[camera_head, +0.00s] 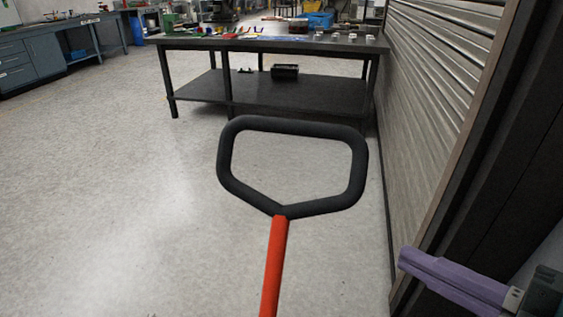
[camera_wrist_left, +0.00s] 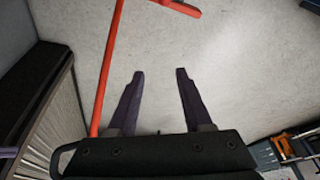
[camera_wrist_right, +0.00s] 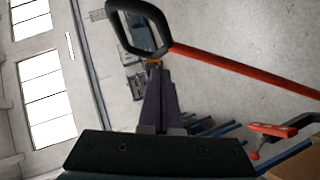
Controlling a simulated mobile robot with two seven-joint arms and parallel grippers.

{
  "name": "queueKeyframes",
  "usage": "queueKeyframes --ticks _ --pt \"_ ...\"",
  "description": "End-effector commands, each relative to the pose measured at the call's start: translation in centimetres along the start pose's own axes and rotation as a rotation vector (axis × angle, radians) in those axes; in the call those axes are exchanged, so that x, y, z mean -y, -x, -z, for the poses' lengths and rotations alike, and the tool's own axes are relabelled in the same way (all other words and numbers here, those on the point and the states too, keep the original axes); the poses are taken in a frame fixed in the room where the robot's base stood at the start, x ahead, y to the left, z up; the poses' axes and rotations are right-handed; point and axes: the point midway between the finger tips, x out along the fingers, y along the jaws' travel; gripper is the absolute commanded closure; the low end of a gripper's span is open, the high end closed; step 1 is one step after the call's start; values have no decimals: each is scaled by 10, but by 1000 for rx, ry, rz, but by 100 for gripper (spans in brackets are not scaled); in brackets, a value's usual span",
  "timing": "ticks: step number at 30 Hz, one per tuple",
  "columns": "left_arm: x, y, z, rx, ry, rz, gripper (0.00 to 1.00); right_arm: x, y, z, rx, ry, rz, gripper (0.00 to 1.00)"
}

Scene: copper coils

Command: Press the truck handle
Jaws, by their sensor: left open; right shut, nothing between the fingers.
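The truck handle (camera_head: 291,208) is a black closed loop on a red shaft (camera_head: 274,270), upright in the middle of the head view. My right gripper (camera_head: 405,256) has purple fingers and is at the lower right, to the right of the handle and apart from it in the picture. In the right wrist view its fingers (camera_wrist_right: 154,65) are together and empty. The handle loop (camera_wrist_right: 125,10) appears just above their tips there; contact cannot be told. My left gripper (camera_wrist_left: 160,72) is open and empty in the left wrist view, with the red shaft (camera_wrist_left: 106,65) left of its fingers.
A dark workbench (camera_head: 270,44) with small items stands behind the handle. A ribbed shutter wall (camera_head: 435,100) runs along the right, close to my right gripper. Blue cabinets (camera_head: 40,65) stand at the far left. The floor (camera_head: 110,180) to the left is clear.

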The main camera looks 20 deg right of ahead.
Motion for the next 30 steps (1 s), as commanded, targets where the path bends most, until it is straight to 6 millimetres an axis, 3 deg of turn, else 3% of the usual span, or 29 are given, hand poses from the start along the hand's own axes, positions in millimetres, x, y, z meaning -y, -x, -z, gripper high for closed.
queueKeyframes --ticks 5,18,24,30 --pt "-1 1 1 -1 5 -4 50 -1 -17 0 0 1 -3 100" --pt "-2 -4 0 -3 6 -5 50 1 -106 -4 1 1 -4 100" --pt "-1 -13 -4 -2 3 -2 50 1 -123 -24 1 1 -2 100" --pt "0 -15 -4 -1 -2 2 50 0 -128 -28 0 -1 -1 100"
